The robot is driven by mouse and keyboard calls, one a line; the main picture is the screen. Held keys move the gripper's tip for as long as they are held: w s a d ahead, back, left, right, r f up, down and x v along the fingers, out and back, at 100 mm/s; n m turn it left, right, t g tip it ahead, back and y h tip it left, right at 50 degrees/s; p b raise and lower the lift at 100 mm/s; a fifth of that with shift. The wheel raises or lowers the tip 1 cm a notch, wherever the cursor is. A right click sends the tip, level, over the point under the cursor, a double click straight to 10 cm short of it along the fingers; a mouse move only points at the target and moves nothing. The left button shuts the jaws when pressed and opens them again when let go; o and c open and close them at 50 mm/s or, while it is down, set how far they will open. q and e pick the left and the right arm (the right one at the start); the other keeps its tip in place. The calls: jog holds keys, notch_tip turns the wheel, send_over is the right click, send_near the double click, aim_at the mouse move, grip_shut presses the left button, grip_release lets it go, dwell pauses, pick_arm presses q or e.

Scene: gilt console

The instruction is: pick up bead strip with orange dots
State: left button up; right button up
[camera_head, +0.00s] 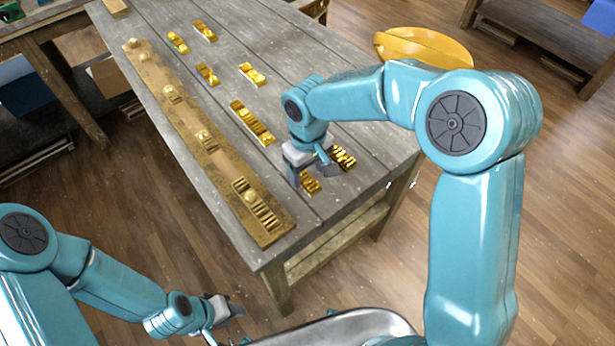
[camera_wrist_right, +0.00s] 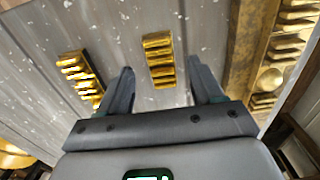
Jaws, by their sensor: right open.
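Several short gold ribbed strips lie on the grey wooden table (camera_head: 220,100); I cannot make out orange dots on any. My right gripper (camera_head: 312,172) is open and empty over the table's near right corner. In the right wrist view, one gold strip (camera_wrist_right: 158,58) shows in the gap between the fingers (camera_wrist_right: 164,82), on the tabletop; contact is not seen. It appears to be the strip (camera_head: 309,184) partly hidden by the gripper in the head view. A second strip (camera_head: 343,157) lies beside the gripper and shows at left in the wrist view (camera_wrist_right: 80,77). My left gripper (camera_head: 222,308) is low, off the table.
A long gilt board (camera_head: 215,152) with raised ornaments runs along the table's left side. More gold strips (camera_head: 252,122) lie farther up. A yellow bowl (camera_head: 425,47) is beyond the right edge. Bare tabletop lies between the board and the strips.

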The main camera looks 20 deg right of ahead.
jog(key=shift+a+f, duration=0.1)
jog(key=shift+f, duration=0.7)
jog(key=shift+s, duration=0.1)
jog(key=c, duration=1.1)
jog(key=shift+c, duration=0.2)
jog(key=shift+r, duration=0.15)
